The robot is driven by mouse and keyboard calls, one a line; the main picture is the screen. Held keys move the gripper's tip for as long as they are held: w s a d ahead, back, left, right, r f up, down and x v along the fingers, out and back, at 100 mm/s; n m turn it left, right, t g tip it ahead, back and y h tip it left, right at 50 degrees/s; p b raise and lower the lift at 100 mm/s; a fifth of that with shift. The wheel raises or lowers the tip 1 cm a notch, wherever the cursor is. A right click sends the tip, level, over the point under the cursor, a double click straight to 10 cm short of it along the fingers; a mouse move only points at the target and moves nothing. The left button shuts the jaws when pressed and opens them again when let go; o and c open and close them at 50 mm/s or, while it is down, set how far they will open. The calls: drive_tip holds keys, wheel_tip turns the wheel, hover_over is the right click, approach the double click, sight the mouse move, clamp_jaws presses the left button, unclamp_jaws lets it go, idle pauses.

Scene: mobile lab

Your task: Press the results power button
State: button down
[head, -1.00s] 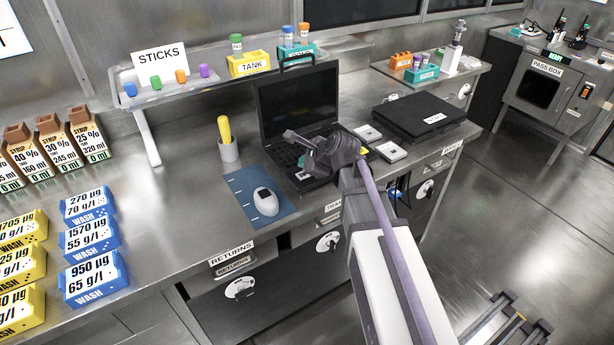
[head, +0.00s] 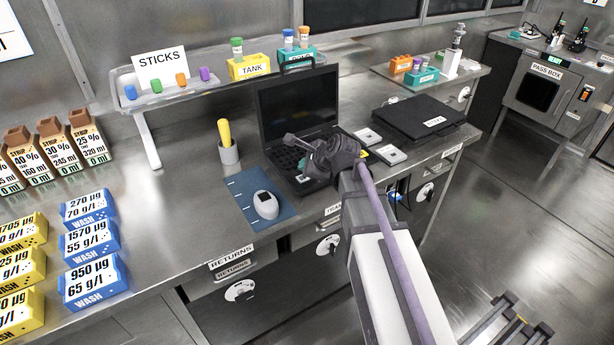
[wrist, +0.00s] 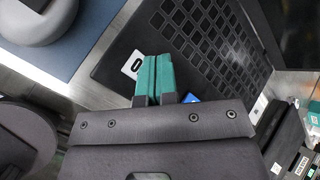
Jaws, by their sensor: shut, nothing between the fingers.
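An open black laptop (head: 297,104) with a dark screen stands on the steel bench. Its keyboard (wrist: 205,30) fills the upper part of the wrist view. My gripper (head: 302,163) is over the front part of the laptop, its teal fingertips (wrist: 153,80) shut together and empty. I cannot tell whether the fingertips touch the laptop. No power button is clearly readable.
A grey mouse (head: 266,204) on a blue mat (head: 240,186) and a holder with a yellow-handled tool (head: 228,150) are left of the laptop. Two small white-topped boxes (head: 390,154) and a closed black case (head: 420,122) are to the right. A shelf with tube racks stands behind.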

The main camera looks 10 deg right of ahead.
idle(0.8)
drive_tip(key=shift+f+b, duration=0.45)
drive_tip(key=shift+f+b, duration=0.4)
drive_tip(key=shift+b, duration=0.05)
idle(0.3)
drive_tip(key=shift+r, duration=0.15)
drive_tip(key=shift+r+p, duration=0.7)
drive_tip(key=shift+p, duration=0.2)
wheel_tip(320, 180, up, 5)
drive_tip(key=p, duration=0.5)
drive_tip(key=shift+r, duration=0.1)
